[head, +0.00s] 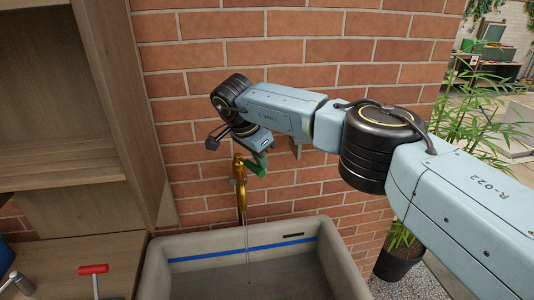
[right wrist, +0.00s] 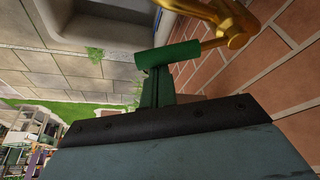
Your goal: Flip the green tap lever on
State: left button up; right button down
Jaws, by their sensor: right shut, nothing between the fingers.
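The brass tap (head: 240,188) stands against the brick wall at the back of the sink. Its green lever (head: 254,167) sticks out to the right near the top. My right gripper (head: 264,158) is at the lever, its fingers shut with nothing between them. In the right wrist view, the fingertips (right wrist: 156,85) are right against the green lever (right wrist: 168,52), apparently touching it. The brass tap (right wrist: 236,22) shows beyond. A thin pale stream (head: 249,262) hangs below the tap into the sink. My left gripper is not in view.
The grey stone sink (head: 340,262) with a blue stripe lies below the tap. A wooden shelf unit (head: 105,130) stands at left. A red-handled tool (head: 93,269) is on the bench beside the sink. A potted plant (head: 400,255) stands at right, behind my arm.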

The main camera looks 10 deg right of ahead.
aim_at(247, 164)
jog(key=shift+s+a, duration=0.25)
jog(key=shift+a, duration=0.25)
jog(key=shift+s+a, duration=0.2)
jog(key=shift+a, duration=0.25)
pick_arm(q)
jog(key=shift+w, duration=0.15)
pick_arm(e)
jog(key=shift+s+a, duration=0.2)
jog(key=shift+a, duration=0.9)
